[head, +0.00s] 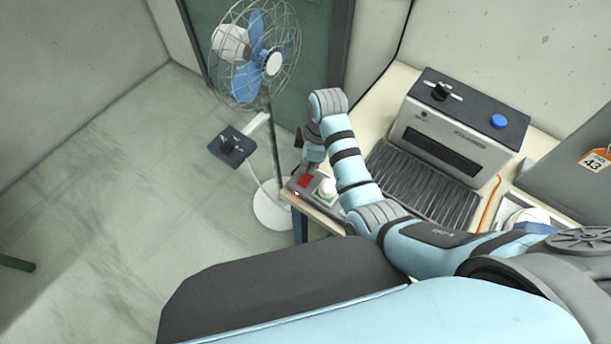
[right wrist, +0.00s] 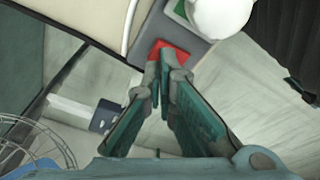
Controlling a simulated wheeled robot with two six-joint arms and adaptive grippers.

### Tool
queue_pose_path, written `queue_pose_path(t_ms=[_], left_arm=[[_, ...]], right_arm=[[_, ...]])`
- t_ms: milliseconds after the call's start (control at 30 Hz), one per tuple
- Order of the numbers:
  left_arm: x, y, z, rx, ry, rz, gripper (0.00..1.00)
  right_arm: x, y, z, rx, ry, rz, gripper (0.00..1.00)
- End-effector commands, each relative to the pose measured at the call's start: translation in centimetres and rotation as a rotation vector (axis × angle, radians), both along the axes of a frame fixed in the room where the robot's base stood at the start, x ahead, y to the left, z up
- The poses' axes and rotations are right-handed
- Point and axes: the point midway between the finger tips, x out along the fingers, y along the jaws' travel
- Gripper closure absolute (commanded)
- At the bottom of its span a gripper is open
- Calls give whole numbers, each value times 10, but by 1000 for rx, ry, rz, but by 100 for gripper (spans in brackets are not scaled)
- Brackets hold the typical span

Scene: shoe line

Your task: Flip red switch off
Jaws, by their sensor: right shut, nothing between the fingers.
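The red switch (head: 304,181) sits on a small grey box (head: 293,188) at the near left corner of the work table. It also shows in the right wrist view (right wrist: 170,49), partly hidden behind my fingertips. My right gripper (head: 309,165) reaches down over the box and its tips are at the red switch. In the right wrist view the gripper (right wrist: 161,62) is shut and empty, its tips overlapping the red switch's near edge. I cannot tell whether they touch it. The switch's on or off position is not clear. My left gripper is not in view.
A white round knob (head: 327,188) stands on the box beside the switch. A machine with a dark ribbed conveyor (head: 425,185) and a blue button (head: 498,121) is to the right. A caged fan (head: 258,55) with a control box (head: 232,146) stands left.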

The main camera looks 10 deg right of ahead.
Motion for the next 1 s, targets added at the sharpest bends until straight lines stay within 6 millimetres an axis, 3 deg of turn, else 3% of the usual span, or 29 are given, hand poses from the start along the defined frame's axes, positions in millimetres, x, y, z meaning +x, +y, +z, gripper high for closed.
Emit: queue_pose_path(t_ms=[1000], left_arm=[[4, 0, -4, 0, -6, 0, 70]], right_arm=[[0, 0, -10, 0, 0, 0, 100]])
